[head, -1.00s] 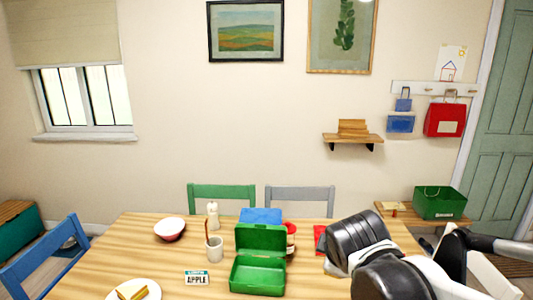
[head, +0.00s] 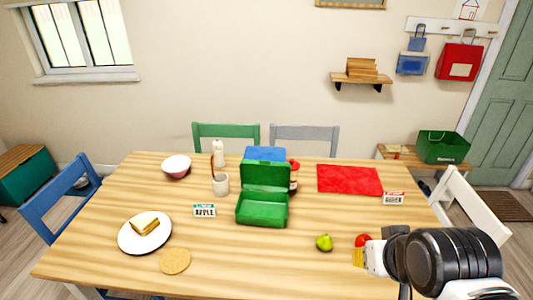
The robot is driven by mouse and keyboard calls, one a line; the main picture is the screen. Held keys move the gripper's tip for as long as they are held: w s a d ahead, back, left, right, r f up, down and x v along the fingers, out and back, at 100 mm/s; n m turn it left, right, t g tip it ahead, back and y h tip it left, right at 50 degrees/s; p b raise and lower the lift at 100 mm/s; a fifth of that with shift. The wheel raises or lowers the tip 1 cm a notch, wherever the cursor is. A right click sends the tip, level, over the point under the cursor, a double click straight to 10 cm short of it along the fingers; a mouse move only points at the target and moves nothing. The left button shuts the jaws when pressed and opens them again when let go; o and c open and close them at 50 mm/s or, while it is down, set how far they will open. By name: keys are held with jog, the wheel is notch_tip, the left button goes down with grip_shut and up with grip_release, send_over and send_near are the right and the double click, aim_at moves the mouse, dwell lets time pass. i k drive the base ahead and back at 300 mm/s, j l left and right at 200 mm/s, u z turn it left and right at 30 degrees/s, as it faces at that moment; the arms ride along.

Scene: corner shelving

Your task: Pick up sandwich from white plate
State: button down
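The sandwich (head: 145,226) lies on the white plate (head: 133,244) at the left front of the wooden table. It is small, with brown crust and a pale top. My gripper is not clearly in view. Only my black and white arm shows at the lower right, far to the right of the plate. A yellow piece (head: 358,257) shows at the arm's left end; I cannot tell what it is.
An open green lunchbox (head: 262,213) stands mid-table by the APPLE card (head: 204,211). A round tan coaster (head: 175,261) lies right of the plate. A cup (head: 221,184), bowl (head: 177,166), pear (head: 324,242), red fruit (head: 363,240) and red mat (head: 349,180) are also on the table.

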aim_at(142, 225)
jog(key=u, duration=1.5)
